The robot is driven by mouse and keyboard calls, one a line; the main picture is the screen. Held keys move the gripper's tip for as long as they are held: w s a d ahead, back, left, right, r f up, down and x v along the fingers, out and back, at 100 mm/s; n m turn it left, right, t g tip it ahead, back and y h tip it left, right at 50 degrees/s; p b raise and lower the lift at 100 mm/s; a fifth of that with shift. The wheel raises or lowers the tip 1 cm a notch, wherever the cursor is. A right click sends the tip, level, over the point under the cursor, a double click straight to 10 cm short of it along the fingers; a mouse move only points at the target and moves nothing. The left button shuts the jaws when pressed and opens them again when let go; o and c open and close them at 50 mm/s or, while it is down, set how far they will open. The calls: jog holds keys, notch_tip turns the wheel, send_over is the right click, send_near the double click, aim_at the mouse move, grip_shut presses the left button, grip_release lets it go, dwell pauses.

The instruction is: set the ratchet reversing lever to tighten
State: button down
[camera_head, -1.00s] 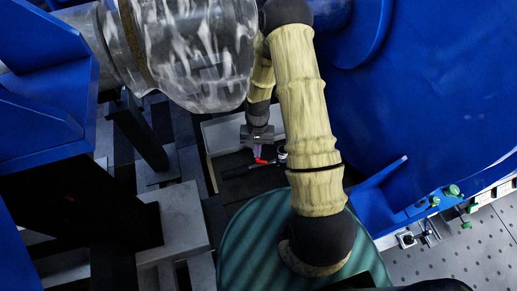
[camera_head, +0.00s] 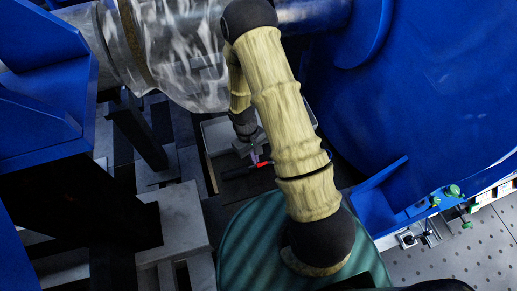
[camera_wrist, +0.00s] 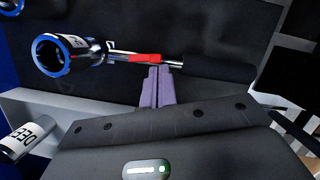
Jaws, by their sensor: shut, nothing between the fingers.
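The ratchet lies in a tray in the wrist view, with a chrome shaft (camera_wrist: 174,62) and a black handle (camera_wrist: 220,70) to the right. Its red reversing lever (camera_wrist: 145,57) points left toward a chrome socket-shaped end with a blue ring (camera_wrist: 50,57); I cannot tell whether that end is joined to the ratchet. My gripper (camera_wrist: 158,70) has its purple fingers shut together and empty. Their tips are at the red lever's right end; contact is unclear. The lever's setting cannot be read.
A chrome socket marked "DEE" (camera_wrist: 22,140) is at the lower left of the wrist view. The pale tray wall (camera_wrist: 30,103) runs behind it. In the head view, a large blue housing (camera_head: 430,90) stands right and a clear-wrapped cylinder (camera_head: 185,50) hangs at upper left.

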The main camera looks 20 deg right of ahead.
jog(key=shift+s+n, duration=0.25)
jog(key=shift+n, duration=0.25)
jog(key=shift+s+n, duration=0.1)
jog(key=shift+n, duration=0.2)
dwell(1.0)
jog(key=shift+w+d, duration=0.35)
jog(key=shift+d, duration=0.35)
dwell(0.3)
jog(key=shift+w+a, duration=0.25)
jog(key=shift+w, duration=0.3)
jog(key=w, duration=0.2)
jog(key=w+a+r, duration=0.1)
jog(key=shift+w+a+r, duration=0.1)
jog(key=shift+w, duration=0.1)
jog(key=v, duration=0.8)
jog(key=shift+s+r, duration=0.2)
jog(key=shift+r, duration=0.2)
